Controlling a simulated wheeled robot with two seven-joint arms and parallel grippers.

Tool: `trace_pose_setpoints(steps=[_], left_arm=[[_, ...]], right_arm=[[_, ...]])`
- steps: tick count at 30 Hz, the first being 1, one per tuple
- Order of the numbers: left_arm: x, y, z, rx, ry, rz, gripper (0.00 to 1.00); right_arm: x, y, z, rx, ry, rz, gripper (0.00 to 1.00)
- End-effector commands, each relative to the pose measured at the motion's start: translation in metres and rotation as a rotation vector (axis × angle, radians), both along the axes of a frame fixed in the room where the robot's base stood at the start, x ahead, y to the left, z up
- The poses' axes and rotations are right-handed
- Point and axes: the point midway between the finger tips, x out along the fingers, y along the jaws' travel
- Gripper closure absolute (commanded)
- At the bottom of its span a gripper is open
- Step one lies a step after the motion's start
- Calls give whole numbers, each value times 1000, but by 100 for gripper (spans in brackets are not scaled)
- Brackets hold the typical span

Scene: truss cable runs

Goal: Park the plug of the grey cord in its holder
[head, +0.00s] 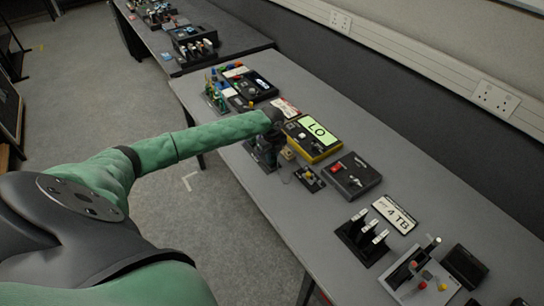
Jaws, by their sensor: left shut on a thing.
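My left arm reaches in from the left in a green sleeve. My left gripper (266,154) is dark and low over the table, just left of the yellow-edged box marked LO. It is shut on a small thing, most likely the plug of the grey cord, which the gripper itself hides. A thin pale line, perhaps the cord, shows faintly below the gripper. A small black block with a yellow part (309,178) sits to the right of the gripper; I cannot tell whether it is the holder. My right gripper is not in view.
The LO box (314,138), a black box with a red switch (351,176), a black rack (363,237) and a 4 TB label (394,214) stand on the grey table (290,217). Several small parts crowd its far end. The near left edge is mostly clear.

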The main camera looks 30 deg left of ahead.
Motion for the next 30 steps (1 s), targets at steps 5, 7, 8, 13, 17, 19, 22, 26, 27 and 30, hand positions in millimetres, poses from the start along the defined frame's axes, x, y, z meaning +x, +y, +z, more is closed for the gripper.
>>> trace_pose_setpoints(steps=[5, 7, 8, 13, 17, 19, 22, 26, 27, 30], left_arm=[[0, 0, 1, 0, 1, 0, 100], [0, 0, 1, 0, 1, 0, 100], [0, 0, 1, 0, 1, 0, 100], [0, 0, 0, 0, 0, 0, 100], [0, 0, -1, 0, 0, 0, 63], [0, 0, -1, 0, 0, 0, 54], [0, 0, 0, 0, 0, 0, 54], [0, 0, 0, 0, 0, 0, 54], [0, 0, 0, 0, 0, 0, 54], [0, 0, 0, 0, 0, 0, 54]], right_arm=[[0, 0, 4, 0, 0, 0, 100], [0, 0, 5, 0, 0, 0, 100], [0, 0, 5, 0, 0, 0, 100], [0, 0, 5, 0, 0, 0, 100], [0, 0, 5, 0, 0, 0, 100], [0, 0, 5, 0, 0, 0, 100], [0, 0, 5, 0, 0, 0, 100], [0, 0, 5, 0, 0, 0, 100], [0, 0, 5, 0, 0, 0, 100], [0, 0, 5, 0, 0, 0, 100]])
